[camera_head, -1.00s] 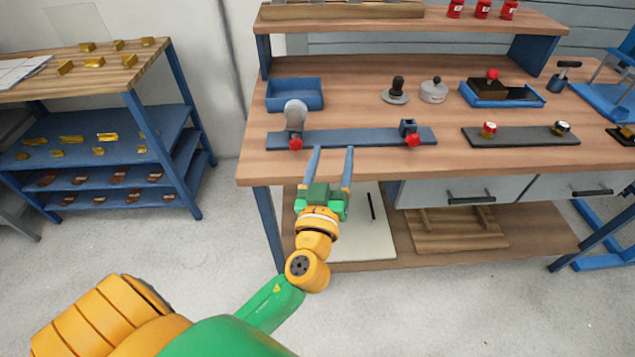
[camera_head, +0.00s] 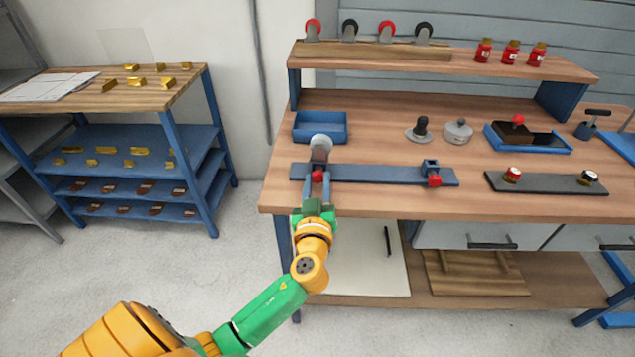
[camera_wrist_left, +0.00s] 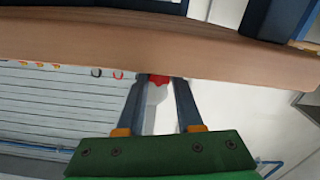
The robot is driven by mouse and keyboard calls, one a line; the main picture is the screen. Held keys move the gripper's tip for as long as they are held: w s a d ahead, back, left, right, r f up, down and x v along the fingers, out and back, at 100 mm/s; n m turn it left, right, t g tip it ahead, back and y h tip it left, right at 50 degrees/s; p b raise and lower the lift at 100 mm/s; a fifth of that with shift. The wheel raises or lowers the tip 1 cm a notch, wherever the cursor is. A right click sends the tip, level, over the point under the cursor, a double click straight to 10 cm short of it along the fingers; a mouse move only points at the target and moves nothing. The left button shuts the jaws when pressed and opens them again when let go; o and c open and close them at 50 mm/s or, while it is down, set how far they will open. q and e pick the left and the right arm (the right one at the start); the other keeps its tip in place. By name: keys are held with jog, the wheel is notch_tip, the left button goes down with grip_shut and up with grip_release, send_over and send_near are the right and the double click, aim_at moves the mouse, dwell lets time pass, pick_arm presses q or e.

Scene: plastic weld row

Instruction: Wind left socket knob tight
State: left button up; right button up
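The left socket's red knob (camera_head: 317,176) is at the front of the left end of a blue bar (camera_head: 385,173) on the workbench. A grey upright piece with a rounded top (camera_head: 321,148) stands in that socket, just behind the knob. My left gripper (camera_head: 317,180) is at the knob with one finger on each side. In the left wrist view the red knob (camera_wrist_left: 158,80) shows between the two fingertips (camera_wrist_left: 159,84), with gaps beside it, so the fingers look open. Whether either finger touches it, I cannot tell. My right gripper is not in view.
A second red knob (camera_head: 434,181) is on the bar's right end. A blue tray (camera_head: 320,138) stands behind the left socket. A dark plate (camera_head: 545,184) with two small knobs lies to the right. The bench's front edge (camera_head: 380,213) runs below my gripper.

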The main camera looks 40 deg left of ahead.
pick_arm(q)
grip_shut()
jog(key=shift+m, duration=1.1)
jog(key=m, duration=0.2)
jog(key=shift+m, duration=0.3)
jog(key=m, duration=0.5)
jog(key=shift+d+f+m, duration=0.1)
jog(key=shift+m, duration=0.4)
